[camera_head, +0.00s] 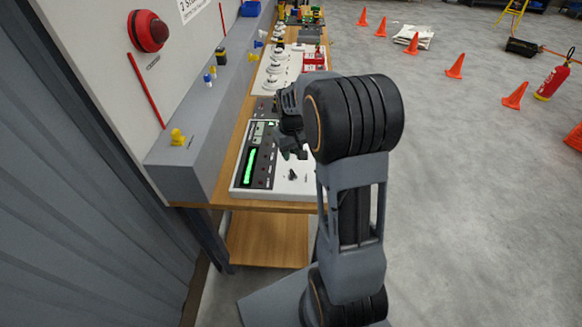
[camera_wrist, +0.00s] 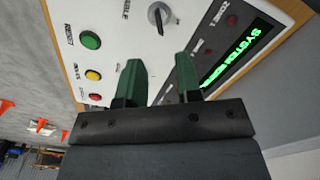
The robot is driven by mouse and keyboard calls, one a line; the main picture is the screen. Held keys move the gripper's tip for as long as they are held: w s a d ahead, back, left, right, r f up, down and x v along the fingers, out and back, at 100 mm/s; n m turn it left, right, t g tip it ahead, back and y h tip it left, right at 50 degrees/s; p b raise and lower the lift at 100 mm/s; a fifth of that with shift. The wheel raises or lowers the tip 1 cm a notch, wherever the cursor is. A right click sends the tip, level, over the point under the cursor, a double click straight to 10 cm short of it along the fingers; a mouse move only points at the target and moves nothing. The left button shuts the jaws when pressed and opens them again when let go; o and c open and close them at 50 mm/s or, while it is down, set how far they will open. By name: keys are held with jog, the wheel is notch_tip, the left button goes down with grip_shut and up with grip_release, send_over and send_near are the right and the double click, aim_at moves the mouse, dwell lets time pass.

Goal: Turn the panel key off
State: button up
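The white control panel (camera_head: 246,190) lies on the wooden bench, its green display lit. The wrist view shows the panel face (camera_wrist: 115,42) tilted. My gripper (camera_head: 294,153) is over the panel, close to the key switch. In the wrist view its two green fingers (camera_wrist: 158,60) are apart with nothing between them. The key switch lies beyond the fingertips, apart from them.
Green (camera_wrist: 90,39), yellow (camera_wrist: 93,75) and red (camera_wrist: 95,96) buttons sit beside the key switch. A grey ledge with a yellow knob (camera_head: 178,136) runs along the wall at left. More equipment lines the bench behind. Open floor with orange cones (camera_head: 455,66) is at right.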

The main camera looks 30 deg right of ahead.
aim_at(292, 174)
notch_tip(292, 174, down, 8)
jog(key=shift+r+p, duration=0.1)
jog(key=shift+p, duration=0.35)
grip_shut()
